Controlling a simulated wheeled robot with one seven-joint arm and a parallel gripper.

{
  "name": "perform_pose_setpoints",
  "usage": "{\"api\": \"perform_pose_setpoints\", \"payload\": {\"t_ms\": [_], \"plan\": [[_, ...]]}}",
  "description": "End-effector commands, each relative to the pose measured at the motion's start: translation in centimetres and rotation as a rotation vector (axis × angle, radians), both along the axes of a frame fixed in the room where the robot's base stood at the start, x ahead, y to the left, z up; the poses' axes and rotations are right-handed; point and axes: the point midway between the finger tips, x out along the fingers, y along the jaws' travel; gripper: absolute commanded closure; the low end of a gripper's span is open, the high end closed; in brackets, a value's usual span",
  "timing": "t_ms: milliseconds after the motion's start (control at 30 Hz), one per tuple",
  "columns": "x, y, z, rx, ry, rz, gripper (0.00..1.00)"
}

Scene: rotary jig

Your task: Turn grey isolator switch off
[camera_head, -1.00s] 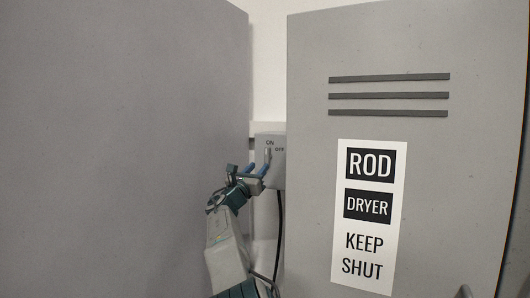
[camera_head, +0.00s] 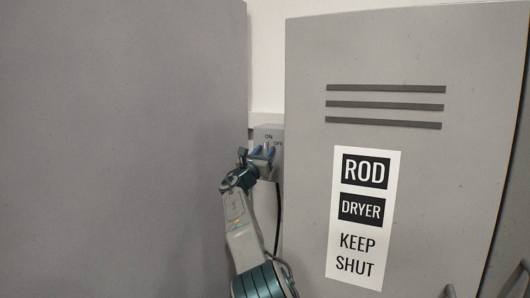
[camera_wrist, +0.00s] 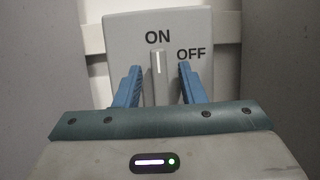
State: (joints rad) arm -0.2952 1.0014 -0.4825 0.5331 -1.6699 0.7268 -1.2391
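The grey isolator switch box (camera_head: 275,136) is on the back wall in the gap between two grey cabinets. In the wrist view its face (camera_wrist: 128,30) reads ON at the top and OFF to the upper right. Its grey handle (camera_wrist: 159,66) has a white line and stands upright, pointing at ON. My gripper (camera_head: 262,154) is in front of the box in the head view. In the wrist view my gripper (camera_wrist: 157,80) is open, with one blue finger on each side of the handle and a visible gap on both sides.
A large plain grey panel (camera_head: 120,150) stands close on the left. On the right is a grey cabinet (camera_head: 420,190) labelled ROD DRYER KEEP SHUT (camera_head: 363,218), with dark vent slots. A black cable (camera_head: 278,215) hangs below the box. The gap is narrow.

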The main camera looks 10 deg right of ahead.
Motion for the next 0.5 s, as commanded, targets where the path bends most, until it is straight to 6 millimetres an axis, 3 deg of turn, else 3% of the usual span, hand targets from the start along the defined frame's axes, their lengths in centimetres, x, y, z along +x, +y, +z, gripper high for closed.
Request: {"api": "perform_pose_setpoints", "payload": {"t_ms": [33, 133, 500], "plan": [[0.00, 0.02, 0.01, 0.000, 0.000, 0.000, 0.75], [-0.01, 0.05, 0.02, 0.000, 0.000, 0.000, 1.00], [0.10, 0.10, 0.24, 0.108, -0.080, -0.001, 1.00]]}}
